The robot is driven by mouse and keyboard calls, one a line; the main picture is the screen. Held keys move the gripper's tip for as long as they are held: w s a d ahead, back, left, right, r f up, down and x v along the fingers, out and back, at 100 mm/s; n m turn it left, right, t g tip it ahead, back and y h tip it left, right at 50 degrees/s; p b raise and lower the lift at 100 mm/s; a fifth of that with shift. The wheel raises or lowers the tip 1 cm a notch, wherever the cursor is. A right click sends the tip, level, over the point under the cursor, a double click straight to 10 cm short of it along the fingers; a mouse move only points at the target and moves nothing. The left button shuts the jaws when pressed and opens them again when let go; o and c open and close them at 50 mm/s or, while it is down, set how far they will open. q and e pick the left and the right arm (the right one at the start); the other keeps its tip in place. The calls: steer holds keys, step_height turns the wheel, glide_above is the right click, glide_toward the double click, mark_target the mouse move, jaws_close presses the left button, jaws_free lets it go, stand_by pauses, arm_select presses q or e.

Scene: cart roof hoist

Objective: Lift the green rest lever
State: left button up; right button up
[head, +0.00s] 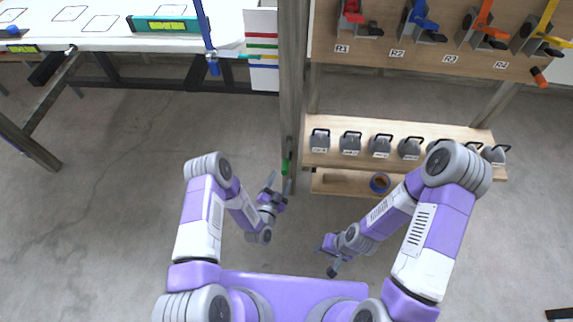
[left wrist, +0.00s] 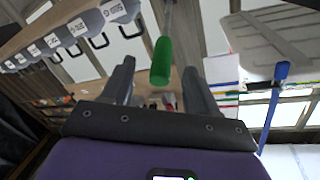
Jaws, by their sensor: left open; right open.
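The green rest lever (head: 285,164) sits low on the upright post, a short green grip. In the left wrist view its green handle (left wrist: 161,61) hangs from a thin grey rod, ahead of and between my fingers. My left gripper (head: 278,184) is open just below and left of the lever. In the left wrist view its two fingers (left wrist: 158,85) are apart, with nothing held between them. I cannot tell whether a finger touches the handle. My right gripper (head: 331,262) is open and empty, low over the floor at the right.
The wooden post (head: 291,90) stands beside the lever. Coloured levers (head: 421,17) line a board labelled R1 to R4. A white table (head: 100,42) stands upper left. Floor at left is clear.

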mark_target(287, 164)
arm_select(q)
steer(key=shift+t, duration=0.3)
steer(key=b+x, duration=0.1)
steer(key=x, duration=0.6)
steer(key=shift+w+d+r+b, duration=0.1)
steer(key=shift+w+r+b, duration=0.1)
steer(key=shift+w+b, duration=0.2)
steer(key=shift+c, duration=0.4)
jaws_close()
